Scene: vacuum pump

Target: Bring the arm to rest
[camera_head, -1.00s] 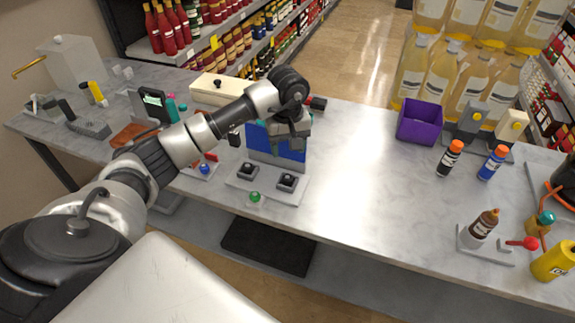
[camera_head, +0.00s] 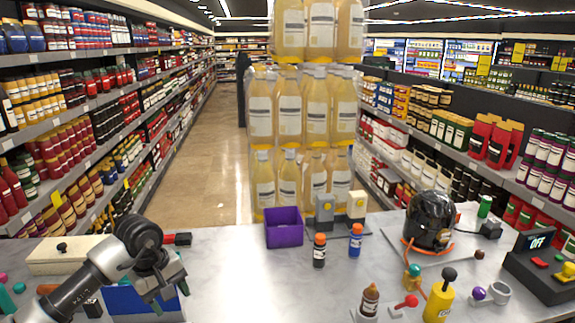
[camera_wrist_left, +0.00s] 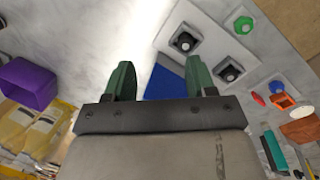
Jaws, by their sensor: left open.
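My left arm comes in at the lower left of the head view. Its left gripper (camera_head: 170,292) is over or beside a blue box (camera_head: 128,304) on the counter; the exact gap is hard to tell. In the left wrist view the two green fingers of the gripper (camera_wrist_left: 160,80) stand wide apart with nothing between them. Part of the blue box (camera_wrist_left: 168,82) shows beyond them. My right gripper is not in view.
The marble counter (camera_head: 225,275) is clear in its middle. A cream box (camera_head: 62,256) is left.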

